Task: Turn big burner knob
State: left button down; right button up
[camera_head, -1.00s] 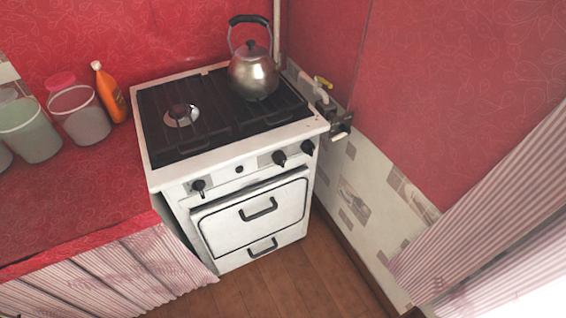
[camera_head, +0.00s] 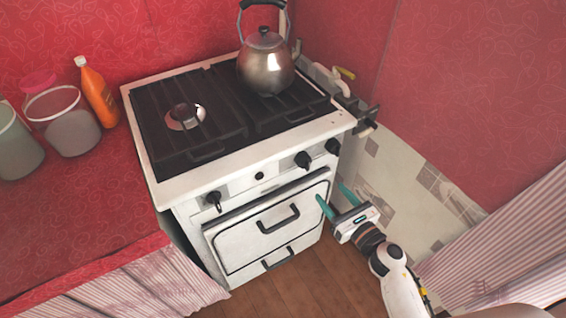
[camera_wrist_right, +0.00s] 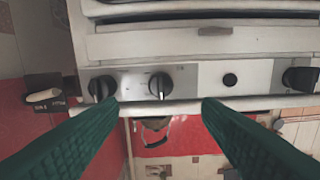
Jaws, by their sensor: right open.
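The white stove (camera_head: 190,185) carries black knobs on its front panel: a left knob (camera_head: 213,200), a middle-right knob (camera_head: 302,160) and a far-right knob (camera_head: 333,146). I cannot tell which one is for the big burner. My right gripper (camera_head: 334,194) is open and empty, with teal fingers below the two right knobs, in front of the oven door. In the right wrist view the panel appears upside down. There, one knob (camera_wrist_right: 160,86) shows between the fingertips, apart from them, and another knob (camera_wrist_right: 102,88) is just left. My left gripper is not in view.
A metal kettle (camera_head: 265,65) stands on the right of the stovetop grate, and a burner (camera_head: 186,115) shows at left. The oven handle (camera_head: 278,220) juts out. A gas pipe valve (camera_head: 345,73) and the wall are close on the right. Buckets and an orange bottle (camera_head: 98,93) stand left.

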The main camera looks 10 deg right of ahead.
aim_at(309, 166)
jog(key=shift+n, duration=0.3)
jog(key=x, duration=0.4)
jog(key=r+p+x, duration=0.1)
jog(key=x, duration=0.7)
jog(key=shift+a+f, duration=0.1)
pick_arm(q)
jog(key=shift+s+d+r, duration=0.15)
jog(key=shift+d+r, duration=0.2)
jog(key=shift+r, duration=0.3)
pick_arm(e)
jog(key=c, duration=0.9)
jog(key=shift+c, duration=0.2)
